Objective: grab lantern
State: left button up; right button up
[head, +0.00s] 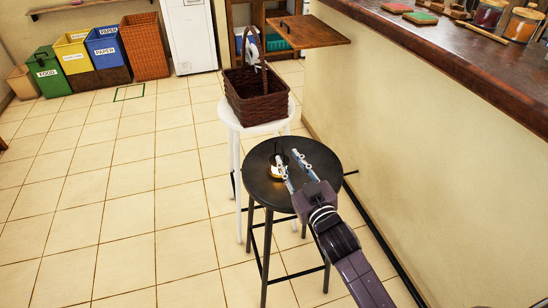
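A small object with a brass-coloured base and a thin dark upper part, which looks like the lantern (275,172), stands on the round black stool (262,190). My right gripper (288,159) reaches in from the lower right over the stool top. Its two fingers are apart, and the tips are close to the lantern's right side. One finger overlaps the lantern in the picture, and I cannot tell whether it touches. Nothing shows between the fingers. My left gripper is not in view.
A white stool (230,118) behind holds a brown wicker basket (257,103) with a tall handle. A wooden counter (460,55) with jars and coasters runs along the right above a beige wall. Recycling bins (104,52) stand at the back left. The tiled floor at left is clear.

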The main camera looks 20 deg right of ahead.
aim_at(279, 141)
jog(key=w, duration=0.4)
jog(key=w+r+p, duration=0.1)
jog(key=w, duration=0.2)
jog(key=shift+a, duration=0.35)
jog(key=shift+w+f, duration=0.15)
jog(key=shift+w, duration=0.15)
grip_shut()
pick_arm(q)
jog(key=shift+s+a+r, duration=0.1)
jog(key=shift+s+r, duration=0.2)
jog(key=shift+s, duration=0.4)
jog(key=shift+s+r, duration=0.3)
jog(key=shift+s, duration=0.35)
